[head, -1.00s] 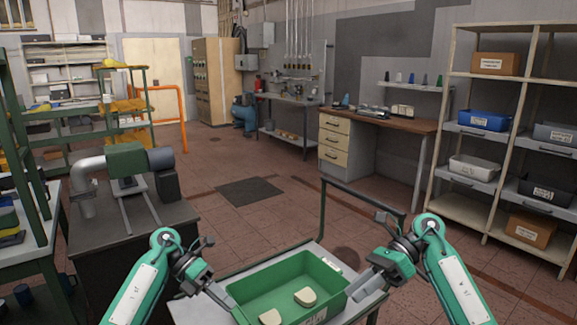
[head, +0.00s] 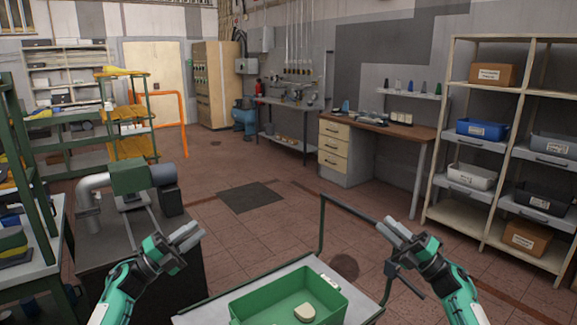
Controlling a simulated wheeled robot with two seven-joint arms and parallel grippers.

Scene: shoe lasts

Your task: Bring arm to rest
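My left gripper (head: 197,231) is raised in the air to the left of the green bin (head: 318,284), with nothing seen in it. My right gripper (head: 386,224) is raised to the right of the bin, also with nothing seen in it. In each gripper the two grey fingers lie side by side, and the gap between them is hard to judge. Both grippers are apart from the bin. The bin stands on a grey cart top (head: 222,305), its near part cut off by the picture's bottom edge. A pale rounded piece (head: 304,313) lies inside it.
A dark machine bench (head: 150,290) stands close on the left. The cart's dark handle frame (head: 322,225) rises behind the bin. A shelf rack with bins (head: 482,215) stands at the right. The floor ahead, with a dark mat (head: 250,196), is open.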

